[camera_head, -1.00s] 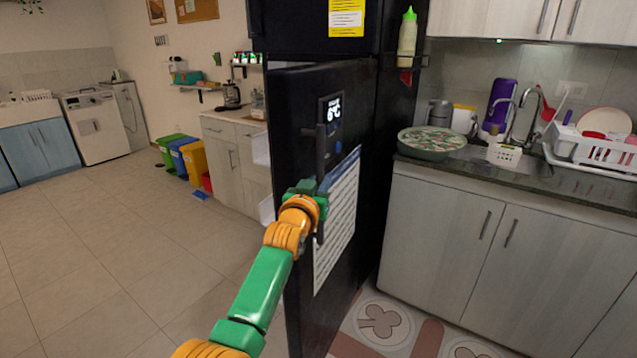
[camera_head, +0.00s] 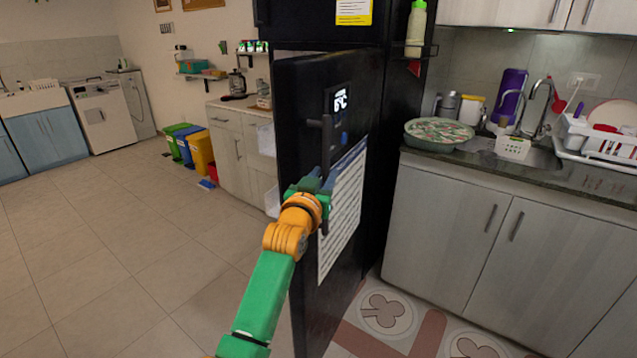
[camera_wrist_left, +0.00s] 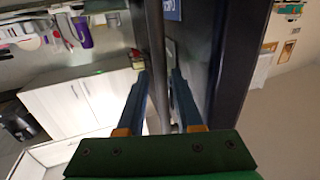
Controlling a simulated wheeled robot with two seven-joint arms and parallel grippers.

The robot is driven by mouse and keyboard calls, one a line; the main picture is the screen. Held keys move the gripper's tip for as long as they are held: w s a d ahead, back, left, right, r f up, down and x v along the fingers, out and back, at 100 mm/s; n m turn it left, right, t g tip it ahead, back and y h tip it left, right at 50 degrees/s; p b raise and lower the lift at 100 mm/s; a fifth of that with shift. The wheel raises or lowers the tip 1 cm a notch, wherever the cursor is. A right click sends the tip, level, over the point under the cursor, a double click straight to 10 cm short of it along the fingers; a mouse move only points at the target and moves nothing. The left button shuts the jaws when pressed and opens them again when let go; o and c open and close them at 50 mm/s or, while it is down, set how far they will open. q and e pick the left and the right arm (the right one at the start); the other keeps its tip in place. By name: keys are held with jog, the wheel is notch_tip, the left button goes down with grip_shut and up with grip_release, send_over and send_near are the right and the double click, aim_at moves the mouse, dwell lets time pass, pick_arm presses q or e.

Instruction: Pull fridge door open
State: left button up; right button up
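The black fridge door (camera_head: 300,120) stands ajar, swung out from the dark fridge body (camera_head: 400,110). It carries a lit display (camera_head: 340,100) and a printed sheet (camera_head: 342,215). White door shelves (camera_head: 266,140) show past its left edge. A vertical bar handle (camera_head: 326,145) is on its front. My left gripper (camera_head: 320,183) is at the handle's lower part. In the left wrist view its two fingers (camera_wrist_left: 160,90) lie either side of the handle bar (camera_wrist_left: 157,50) and appear closed on it. My right gripper is not in view.
Bins (camera_head: 200,150) and a cabinet (camera_head: 232,145) stand behind the door on the left. The tiled floor (camera_head: 120,250) at left is clear.

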pick_arm(q)
jog(key=v, duration=0.4)
jog(key=shift+s, duration=0.3)
jog(key=s+a+f+g+y, duration=0.1)
jog(key=s+f+g, duration=0.1)
jog(key=f, duration=0.9)
jog(key=s+a+f+g, duration=0.1)
jog(key=f+g, duration=0.2)
jog(key=f, duration=0.9)
jog(key=s+a+f+g+y+p, duration=0.1)
jog(key=s+a+f+g, duration=0.1)
jog(key=s+f, duration=0.45)
jog(key=s+a+f+g, duration=0.1)
jog(key=s+a+f, duration=0.15)
jog(key=f, duration=0.65)
jog(key=s+a+f+g+y+p, duration=0.1)
jog(key=s+a+f+g, duration=0.15)
jog(key=s+f, duration=0.65)
jog(key=s+a+f+g+y, duration=0.1)
jog(key=s+a+f+g, duration=0.3)
jog(key=s, duration=0.9)
jog(key=s+a+f+g, duration=0.1)
jog(key=s+f, duration=0.1)
jog(key=s, duration=0.7)
jog(key=s+a+f+g, duration=0.1)
jog(key=s+f, duration=0.1)
jog(key=s, duration=0.6)
jog(key=shift+s+a+f+p, duration=0.3)
jog(key=shift+s+a+p, duration=0.05)
jog(key=shift+s+a, duration=0.05)
